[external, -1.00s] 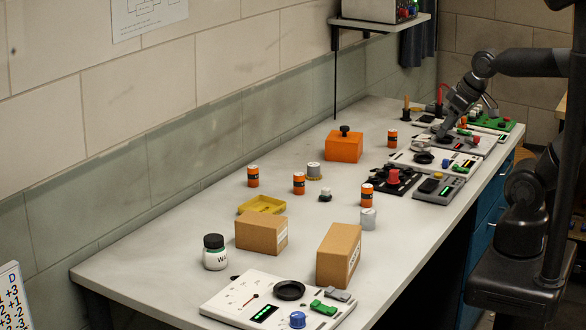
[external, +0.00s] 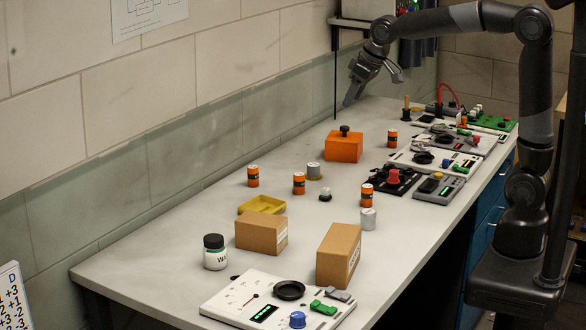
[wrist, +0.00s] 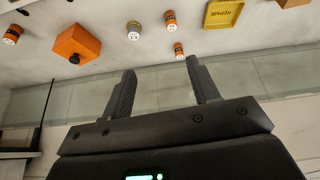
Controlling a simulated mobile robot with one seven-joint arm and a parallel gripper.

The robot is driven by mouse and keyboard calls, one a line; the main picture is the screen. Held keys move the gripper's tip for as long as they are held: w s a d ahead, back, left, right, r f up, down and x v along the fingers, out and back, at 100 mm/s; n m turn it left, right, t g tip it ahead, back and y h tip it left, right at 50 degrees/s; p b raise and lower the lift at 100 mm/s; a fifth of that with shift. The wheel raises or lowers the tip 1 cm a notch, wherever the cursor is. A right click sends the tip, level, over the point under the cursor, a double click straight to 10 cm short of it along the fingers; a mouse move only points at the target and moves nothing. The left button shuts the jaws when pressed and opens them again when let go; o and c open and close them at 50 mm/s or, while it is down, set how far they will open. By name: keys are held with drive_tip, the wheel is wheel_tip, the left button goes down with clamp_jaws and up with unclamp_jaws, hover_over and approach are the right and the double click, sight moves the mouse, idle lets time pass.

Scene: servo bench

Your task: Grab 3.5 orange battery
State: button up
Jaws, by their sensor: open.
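Several orange cylinders with dark bands and pale tops stand upright on the bench: one at the left (external: 253,178), one near the middle (external: 299,185), one further right (external: 367,197) and one behind the orange box (external: 392,140). Three show in the wrist view, at the far left (wrist: 13,34), upper middle (wrist: 171,22) and lower middle (wrist: 179,50). Their values are too small to read. My gripper (external: 349,102) is raised near the wall, above the bench's far part, apart from every cylinder. In the wrist view its fingers (wrist: 161,70) are spread with nothing between them.
An orange box with a black knob (external: 343,148) stands below my gripper. Grey cylinders (external: 314,172), a yellow tray (external: 262,204) and two cardboard boxes (external: 261,234) are nearer. Panels line the right edge. A shelf (external: 375,22) hangs on the wall. The left bench surface is mostly clear.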

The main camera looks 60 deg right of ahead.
drive_tip(key=w+a+f, duration=0.1)
drive_tip(key=w+f, duration=0.2)
drive_tip(key=w, duration=0.5)
drive_tip(key=w+a+f, duration=0.2)
drive_tip(key=w+f, duration=0.2)
drive_tip(key=w, duration=0.3)
approach(254, 167)
drive_tip(key=w, duration=0.1)
drive_tip(key=shift+n+g+y, duration=0.3)
drive_tip(key=shift+n, duration=0.1)
drive_tip(key=x, duration=0.6)
drive_tip(key=shift+d, duration=0.25)
drive_tip(key=x, duration=0.5)
drive_tip(key=shift+s+f, duration=0.2)
drive_tip(key=c, duration=1.1)
drive_tip(key=shift+r, duration=0.1)
